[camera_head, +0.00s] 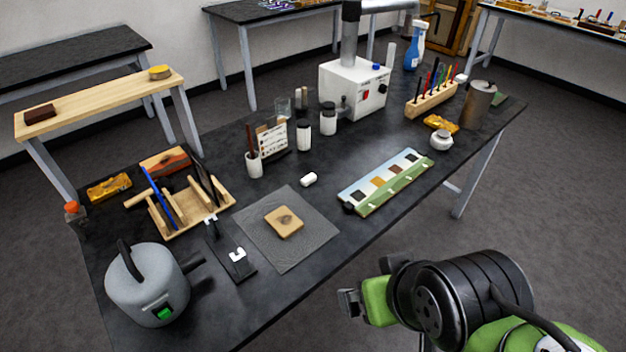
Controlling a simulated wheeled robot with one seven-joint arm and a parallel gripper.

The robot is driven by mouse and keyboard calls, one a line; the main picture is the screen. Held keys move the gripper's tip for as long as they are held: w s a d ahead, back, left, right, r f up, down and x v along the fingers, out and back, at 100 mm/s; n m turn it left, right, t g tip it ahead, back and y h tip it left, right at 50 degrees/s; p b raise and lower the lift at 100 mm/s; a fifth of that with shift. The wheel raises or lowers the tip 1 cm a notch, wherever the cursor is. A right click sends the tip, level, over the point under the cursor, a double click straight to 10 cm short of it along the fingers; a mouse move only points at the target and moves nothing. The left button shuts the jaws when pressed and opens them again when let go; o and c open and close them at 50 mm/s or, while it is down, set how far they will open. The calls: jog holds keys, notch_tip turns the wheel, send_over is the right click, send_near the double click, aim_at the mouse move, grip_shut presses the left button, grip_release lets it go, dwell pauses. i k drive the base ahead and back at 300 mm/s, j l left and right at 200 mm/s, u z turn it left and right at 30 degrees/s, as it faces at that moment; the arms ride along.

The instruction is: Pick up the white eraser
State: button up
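A small white eraser (308,179) lies on the black worktable (330,225), just beyond the far right edge of a grey mat (288,248). Nothing touches it. My gripper (348,302) is at the lower right, off the table's near edge, to the right of and nearer than the eraser. Its fingers are small and partly hidden by the green and black wrist, so I cannot tell how far apart they are. No object shows in it.
A wooden block (285,221) lies on the mat. A colour-swatch strip (388,183) lies right of the eraser. Jars (328,119), a card holder (272,137) and a white machine (352,88) stand behind. A grey pot (146,285) and wooden rack (180,208) are left.

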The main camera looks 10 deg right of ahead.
aim_at(309, 179)
jog(key=i+l+u, duration=0.15)
jog(key=u, duration=0.3)
jog(key=i+l+u, duration=0.1)
jog(key=l+u, duration=0.65)
jog(key=u, duration=0.15)
jog(key=i+l+u, duration=0.1)
jog(key=l+u, duration=0.6)
jog(key=u, duration=0.2)
jog(key=k+l+u, duration=0.15)
jog(key=l+u, duration=0.15)
jog(key=u, duration=0.15)
jog(key=k+l+u, duration=0.15)
jog(key=l+u, duration=0.15)
jog(key=u, duration=0.15)
